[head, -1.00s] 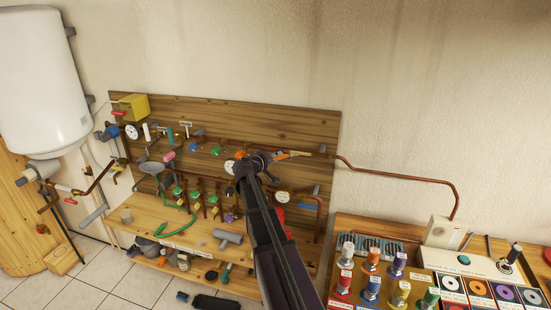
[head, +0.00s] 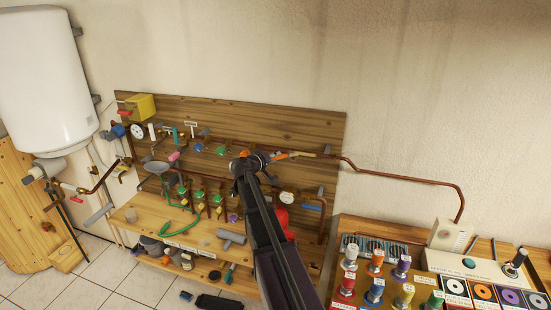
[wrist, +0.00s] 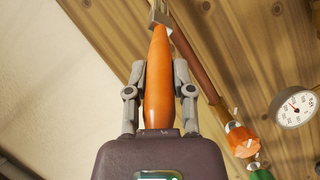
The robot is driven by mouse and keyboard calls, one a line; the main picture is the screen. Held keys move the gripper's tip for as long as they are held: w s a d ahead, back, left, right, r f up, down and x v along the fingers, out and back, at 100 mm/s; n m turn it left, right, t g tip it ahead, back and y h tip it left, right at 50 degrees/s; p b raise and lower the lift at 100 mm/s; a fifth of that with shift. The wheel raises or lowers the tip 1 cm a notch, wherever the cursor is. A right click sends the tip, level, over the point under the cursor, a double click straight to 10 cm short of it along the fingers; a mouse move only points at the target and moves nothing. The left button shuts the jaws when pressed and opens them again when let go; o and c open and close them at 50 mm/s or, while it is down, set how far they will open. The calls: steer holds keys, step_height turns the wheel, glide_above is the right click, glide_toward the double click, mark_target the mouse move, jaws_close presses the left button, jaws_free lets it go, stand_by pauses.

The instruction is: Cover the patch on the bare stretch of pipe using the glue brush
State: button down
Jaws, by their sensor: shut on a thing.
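My gripper (head: 262,160) is shut on the orange handle of the glue brush (head: 283,155), in front of the upper part of the wooden board. In the wrist view, my gripper (wrist: 160,72) has one grey finger on each side of the brush handle (wrist: 158,85). The brush's metal collar (wrist: 160,14) shows at the top edge, and its bristles are out of that view. The copper pipe (head: 405,180) runs from the board's upper right along the wall. The brush's far end points right, toward this pipe; I cannot tell whether they touch. I cannot make out the patch.
The wooden board (head: 260,111) carries valves and gauges, including a round gauge (wrist: 295,107) right of the brush. A bench (head: 195,228) stands below it. Coloured bottles (head: 376,262) and a white device (head: 470,264) stand at lower right. The wall above the pipe is clear.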

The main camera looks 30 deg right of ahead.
steer(key=shift+s+d, duration=0.1)
steer(key=shift+s+d, duration=0.35)
steer(key=shift+w, duration=0.1)
stand_by(0.4)
steer(key=shift+w+a+r, duration=0.1)
steer(key=shift+w+a, duration=0.9)
steer(key=shift+w, duration=0.15)
steer(key=shift+w+a, duration=0.4)
steer(key=shift+a, duration=0.05)
stand_by(0.4)
